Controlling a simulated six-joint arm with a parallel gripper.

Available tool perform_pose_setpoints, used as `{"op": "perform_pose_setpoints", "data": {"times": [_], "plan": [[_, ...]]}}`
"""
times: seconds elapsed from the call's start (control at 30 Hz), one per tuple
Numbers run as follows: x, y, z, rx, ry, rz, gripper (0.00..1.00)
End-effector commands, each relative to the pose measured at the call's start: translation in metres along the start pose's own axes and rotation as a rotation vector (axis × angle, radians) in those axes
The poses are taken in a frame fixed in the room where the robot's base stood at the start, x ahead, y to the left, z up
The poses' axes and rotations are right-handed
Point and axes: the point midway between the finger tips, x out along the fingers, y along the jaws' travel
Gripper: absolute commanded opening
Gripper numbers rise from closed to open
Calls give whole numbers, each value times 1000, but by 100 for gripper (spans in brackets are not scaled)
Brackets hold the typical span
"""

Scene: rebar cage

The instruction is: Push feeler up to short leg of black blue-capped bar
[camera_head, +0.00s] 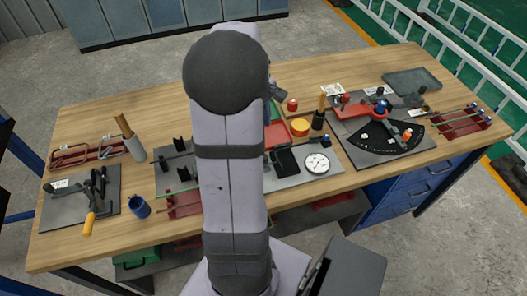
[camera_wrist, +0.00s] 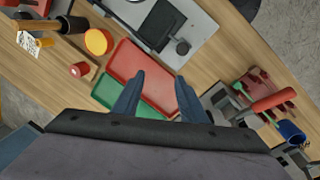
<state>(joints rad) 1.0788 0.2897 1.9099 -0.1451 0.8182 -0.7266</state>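In the head view, a dark fan-shaped plate (camera_head: 388,143) lies on a grey base at the right of the bench. A blue round cap (camera_head: 381,107) sits near its top, and a small orange-red knob (camera_head: 407,134) stands on the fan. Which part is the feeler, and where the bar's short leg lies, I cannot tell at this size. My gripper is hidden behind my arm in the head view. In the wrist view my gripper (camera_wrist: 158,97) is open and empty, its two blue-grey fingers apart above a red tray (camera_wrist: 150,72) and a green tray (camera_wrist: 112,97).
A white dial (camera_head: 317,162) stands on a grey plate at the front middle. An orange-yellow round piece (camera_head: 299,127) lies behind it. A red rack (camera_head: 461,122) holds rods at the far right. A blue cup (camera_head: 139,207) and a clamp plate (camera_head: 78,200) are at the left.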

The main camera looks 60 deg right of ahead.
Motion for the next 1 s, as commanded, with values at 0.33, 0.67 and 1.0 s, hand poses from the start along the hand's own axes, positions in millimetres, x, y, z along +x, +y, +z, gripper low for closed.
{"op": "perform_pose_setpoints", "data": {"times": [0.33,0.67,1.0], "plan": [[-4,-23,46,269,-33,-167,38],[15,-27,46,265,-36,-169,38],[56,-34,47,264,-35,-167,38]]}}
